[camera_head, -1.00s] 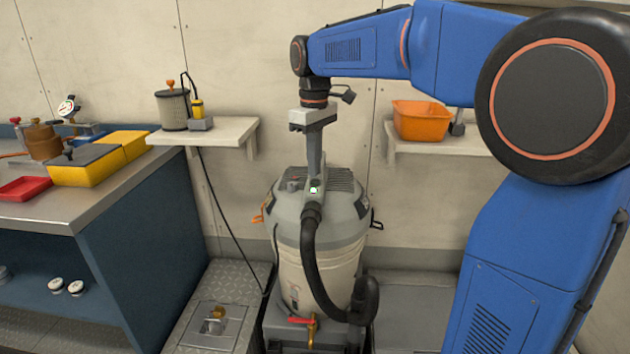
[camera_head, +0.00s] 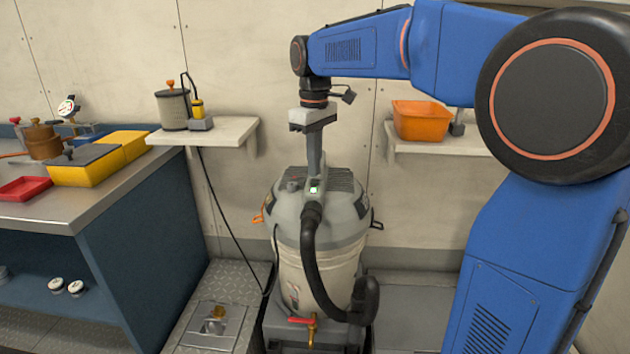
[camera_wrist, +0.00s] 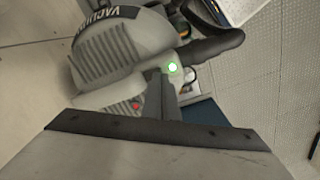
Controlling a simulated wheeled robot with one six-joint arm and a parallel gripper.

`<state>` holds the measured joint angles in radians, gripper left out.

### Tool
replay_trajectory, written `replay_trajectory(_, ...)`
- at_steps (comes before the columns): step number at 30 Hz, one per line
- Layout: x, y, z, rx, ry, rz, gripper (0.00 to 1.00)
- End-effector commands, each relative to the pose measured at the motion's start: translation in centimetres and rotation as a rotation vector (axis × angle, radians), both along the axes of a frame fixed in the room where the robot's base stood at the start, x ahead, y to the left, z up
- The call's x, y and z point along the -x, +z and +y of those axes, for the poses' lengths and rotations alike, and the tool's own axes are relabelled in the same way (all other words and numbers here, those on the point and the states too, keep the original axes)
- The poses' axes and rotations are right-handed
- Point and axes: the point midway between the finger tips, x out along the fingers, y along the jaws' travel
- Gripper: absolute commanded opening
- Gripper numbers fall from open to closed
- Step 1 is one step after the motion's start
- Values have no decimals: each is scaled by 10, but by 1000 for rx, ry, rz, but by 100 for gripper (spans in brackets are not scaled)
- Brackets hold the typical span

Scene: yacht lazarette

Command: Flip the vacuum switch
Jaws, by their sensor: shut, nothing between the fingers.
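The vacuum (camera_head: 322,235) stands upright below my arm, a grey lid on a pale canister with a black hose at its front. A lit green-white switch or light (camera_head: 314,190) shows on the front of its lid, and it also shows in the wrist view (camera_wrist: 172,67). My gripper (camera_head: 315,176) points straight down at the lid, shut and empty, with its tips right beside the lit spot. Whether the tips touch it I cannot tell. The vacuum's lid (camera_wrist: 118,55) fills the upper left of the wrist view, with a small red dot (camera_wrist: 136,105) on it.
A shelf (camera_head: 228,131) with a filter canister is at the left, and another shelf holds an orange bin (camera_head: 420,120) at the right. A workbench (camera_head: 60,213) with yellow boxes and a red tray stands at the far left. A red-handled tap (camera_head: 300,320) is below the vacuum.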

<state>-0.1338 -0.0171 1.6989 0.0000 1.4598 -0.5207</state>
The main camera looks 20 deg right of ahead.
Motion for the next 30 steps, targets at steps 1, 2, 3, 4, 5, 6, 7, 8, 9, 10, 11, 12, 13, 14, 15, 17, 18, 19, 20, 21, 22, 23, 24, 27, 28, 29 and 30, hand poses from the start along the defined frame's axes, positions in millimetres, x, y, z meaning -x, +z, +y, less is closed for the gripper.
replay_trajectory(1, 0, 0, 0, 0, 0, 0, 0)
replay_trajectory(2, 0, 0, 0, 0, 0, 0, 0)
replay_trajectory(3, 0, 0, 0, 0, 0, 0, 0)
replay_trajectory(4, 0, 0, 0, 0, 0, 0, 0)
replay_trajectory(5, 0, 0, 0, 0, 0, 0, 0)
replay_trajectory(6, 0, 0, 0, 0, 0, 0, 0)
replay_trajectory(7, 0, -1, 0, 0, 0, 0, 0)
replay_trajectory(8, 0, -1, 0, 0, 0, 0, 0)
replay_trajectory(9, 0, -1, 0, 0, 0, 0, 0)
replay_trajectory(10, 0, -2, 0, 0, 0, 0, 0)
replay_trajectory(11, 0, -2, 0, 0, 0, 0, 0)
replay_trajectory(12, 0, -3, 0, 0, 0, 0, 0)
replay_trajectory(13, 0, -3, 0, 0, 0, 0, 0)
replay_trajectory(14, 0, -3, 0, 0, 0, 0, 0)
replay_trajectory(15, 0, -4, 0, 0, 0, 0, 0)
replay_trajectory(17, 0, -5, 0, 0, 0, 0, 0)
replay_trajectory(18, 0, -5, 0, 0, 0, 0, 0)
replay_trajectory(19, 0, -6, 0, 0, 0, 0, 0)
replay_trajectory(20, 0, -6, 0, 0, 0, 0, 0)
replay_trajectory(21, 0, -6, 0, 0, 0, 0, 0)
replay_trajectory(22, 0, -7, 0, 0, 0, 0, 0)
replay_trajectory(23, 0, -7, 0, 0, 0, 0, 0)
replay_trajectory(24, 0, -8, 0, 0, 0, 0, 0)
replay_trajectory(27, 0, -9, 0, 0, 0, 0, 0)
replay_trajectory(28, 0, -9, 0, 0, 0, 0, 0)
replay_trajectory(29, 0, -10, 0, 0, 0, 0, 0)
replay_trajectory(30, 0, -10, 0, 0, 0, 0, 0)
